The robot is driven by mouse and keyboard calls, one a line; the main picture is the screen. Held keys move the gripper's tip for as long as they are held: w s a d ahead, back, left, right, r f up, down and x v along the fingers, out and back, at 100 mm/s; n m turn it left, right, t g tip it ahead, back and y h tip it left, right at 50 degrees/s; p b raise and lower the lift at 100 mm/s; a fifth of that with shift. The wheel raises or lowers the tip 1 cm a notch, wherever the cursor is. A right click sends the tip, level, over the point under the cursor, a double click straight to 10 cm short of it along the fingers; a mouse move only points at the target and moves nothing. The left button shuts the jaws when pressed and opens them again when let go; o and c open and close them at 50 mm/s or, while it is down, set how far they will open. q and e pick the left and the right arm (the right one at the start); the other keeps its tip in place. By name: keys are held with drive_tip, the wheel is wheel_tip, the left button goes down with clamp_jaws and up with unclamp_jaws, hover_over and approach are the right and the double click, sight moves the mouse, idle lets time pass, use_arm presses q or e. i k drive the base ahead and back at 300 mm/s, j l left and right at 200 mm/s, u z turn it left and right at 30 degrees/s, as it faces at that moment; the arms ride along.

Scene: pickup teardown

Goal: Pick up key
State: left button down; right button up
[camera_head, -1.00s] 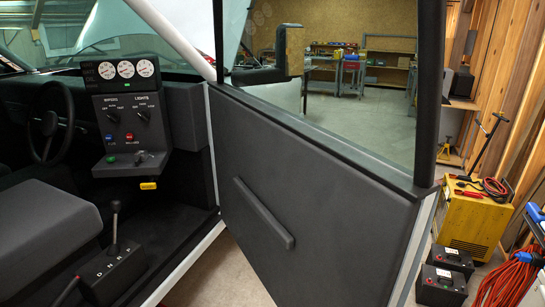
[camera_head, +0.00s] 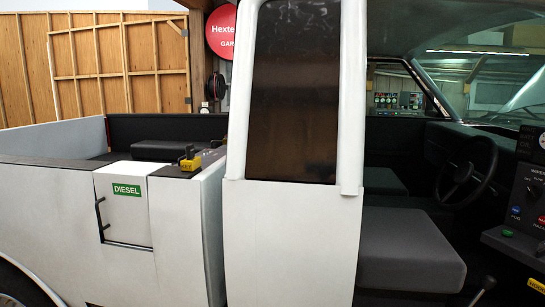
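No thing that I can clearly make out as a key shows in the camera_head view. A small yellow object with a dark upright part (camera_head: 190,161) sits on the dark top at the corner of the truck's bed; it is too small to tell what it is. A yellow tag (camera_head: 537,284) hangs under the dashboard panel (camera_head: 523,205) at the right edge, partly cut off. Neither of my grippers is in view.
A white panel (camera_head: 290,245) with a dark window stands upright in the middle, between the bed and the cab. A white door marked DIESEL (camera_head: 125,215) with a black handle is on the bed's side. The grey seat (camera_head: 405,250) and steering wheel (camera_head: 467,170) are at right.

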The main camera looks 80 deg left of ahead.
sight(190, 148)
drive_tip(key=u, duration=2.95)
